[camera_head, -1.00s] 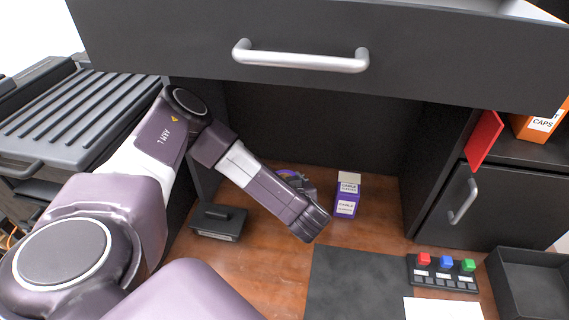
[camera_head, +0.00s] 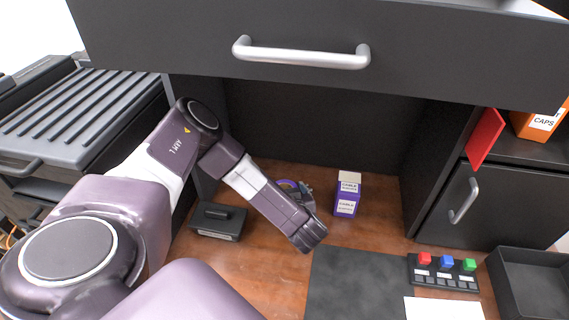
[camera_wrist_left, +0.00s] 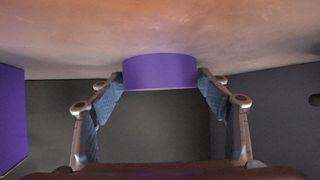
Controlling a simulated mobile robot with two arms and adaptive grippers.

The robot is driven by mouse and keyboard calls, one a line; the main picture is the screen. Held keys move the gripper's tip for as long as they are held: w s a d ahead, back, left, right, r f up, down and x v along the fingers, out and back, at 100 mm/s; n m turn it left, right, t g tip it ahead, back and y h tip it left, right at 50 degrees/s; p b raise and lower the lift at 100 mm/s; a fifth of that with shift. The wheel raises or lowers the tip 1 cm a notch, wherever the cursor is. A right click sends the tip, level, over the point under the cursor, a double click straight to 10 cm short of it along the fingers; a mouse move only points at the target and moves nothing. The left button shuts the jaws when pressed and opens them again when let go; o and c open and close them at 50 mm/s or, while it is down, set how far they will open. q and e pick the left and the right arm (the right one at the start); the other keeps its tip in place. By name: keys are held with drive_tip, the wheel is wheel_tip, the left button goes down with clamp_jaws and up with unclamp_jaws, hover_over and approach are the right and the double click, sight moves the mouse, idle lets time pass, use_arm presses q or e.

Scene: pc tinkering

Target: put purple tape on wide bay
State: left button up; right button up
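The purple tape (camera_wrist_left: 160,72) is a round roll that spans the space between the fingertips of my left gripper (camera_wrist_left: 160,82) in the left wrist view. A fingertip meets it on each side, and the gripper appears shut on it. In the head view the left gripper (camera_head: 304,205) is low in the wide bay (camera_head: 310,125) under the drawer, and a strip of the tape (camera_head: 287,183) shows behind my wrist. The tape is close to the wooden surface; whether it touches is hidden. My right gripper is out of view.
A purple-and-white cable box (camera_head: 347,195) stands just right of the left gripper. A small black box (camera_head: 218,221) sits to the left. The grey drawer (camera_head: 330,45) overhangs the bay. A dark mat (camera_head: 355,285), a button panel (camera_head: 443,272) and a black tray (camera_head: 530,285) lie in front.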

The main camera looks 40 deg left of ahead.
use_arm(q)
drive_tip(key=shift+d+r, duration=0.1)
drive_tip(key=shift+r, duration=0.15)
drive_tip(key=v, duration=1.1)
drive_tip(key=shift+s+d+r, duration=0.15)
drive_tip(key=shift+d, duration=0.1)
drive_tip(key=shift+s+d, duration=0.1)
